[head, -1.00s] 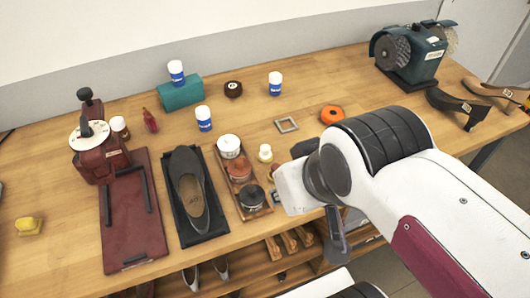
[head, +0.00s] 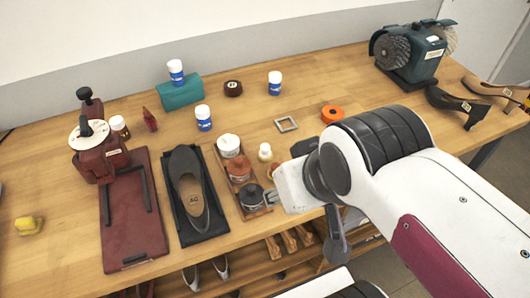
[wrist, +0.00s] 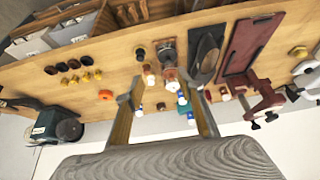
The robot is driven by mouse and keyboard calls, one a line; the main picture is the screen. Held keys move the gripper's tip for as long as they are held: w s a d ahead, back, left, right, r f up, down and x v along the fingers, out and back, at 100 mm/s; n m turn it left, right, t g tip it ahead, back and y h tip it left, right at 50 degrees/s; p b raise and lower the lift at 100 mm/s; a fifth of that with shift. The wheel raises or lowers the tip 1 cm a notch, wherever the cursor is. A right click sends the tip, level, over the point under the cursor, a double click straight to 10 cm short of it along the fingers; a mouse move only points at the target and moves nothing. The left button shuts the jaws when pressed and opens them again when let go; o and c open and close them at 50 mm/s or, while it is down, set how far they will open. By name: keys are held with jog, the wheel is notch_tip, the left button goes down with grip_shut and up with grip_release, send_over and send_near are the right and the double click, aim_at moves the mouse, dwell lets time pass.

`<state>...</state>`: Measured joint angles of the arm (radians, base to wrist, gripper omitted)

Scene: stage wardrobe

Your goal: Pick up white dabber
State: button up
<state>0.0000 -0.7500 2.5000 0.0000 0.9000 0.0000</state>
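The white dabber (head: 228,146) is a round white-topped jar at the far end of a small wooden tray (head: 262,210). A brown dabber (head: 239,170) and a black dabber (head: 252,196) stand in line behind it toward the front edge. In the wrist view the white dabber (wrist: 171,86) shows beyond and between my fingertips, partly crowded by neighbours. My gripper (wrist: 161,95) is open and empty, its two fingers well apart. In the head view my wrist is right of the tray and hides most of the fingers.
A small cream bottle (head: 265,153) stands just right of the tray. A black mat with a shoe (head: 187,190) lies to its left. A blue-and-white bottle (head: 203,117) stands behind. A square frame (head: 286,124) and an orange ring (head: 332,114) lie farther right.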

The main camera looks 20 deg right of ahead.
jog(key=shift+w, duration=0.1)
jog(key=w+d+n+t+h, duration=0.2)
jog(key=w+d, duration=0.7)
jog(key=w, duration=0.3)
jog(key=w+d+n+t+h, duration=0.1)
jog(key=w+d+t+h, duration=0.15)
jog(key=w+d, duration=0.8)
jog(key=w+a+f+n+y, duration=0.1)
jog(key=w+f+n+y, duration=0.4)
jog(key=f, duration=0.4)
jog(key=s+a+f+y, duration=0.1)
jog(key=s+f+y, duration=0.1)
jog(key=s+a+f+y, duration=0.1)
jog(key=a+f+y, duration=0.1)
jog(key=f+y, duration=0.1)
jog(key=s+a+f+n+y, duration=0.1)
jog(key=s+a+f+y, duration=0.1)
jog(key=f+y, duration=0.1)
jog(key=shift+s+a+g+y, duration=0.1)
jog(key=shift+s+g+y, duration=0.15)
jog(key=shift+s, duration=0.1)
jog(key=shift+s+a+f+y, duration=0.1)
jog(key=shift+s+a+y, duration=0.1)
jog(key=shift+s+y, duration=0.15)
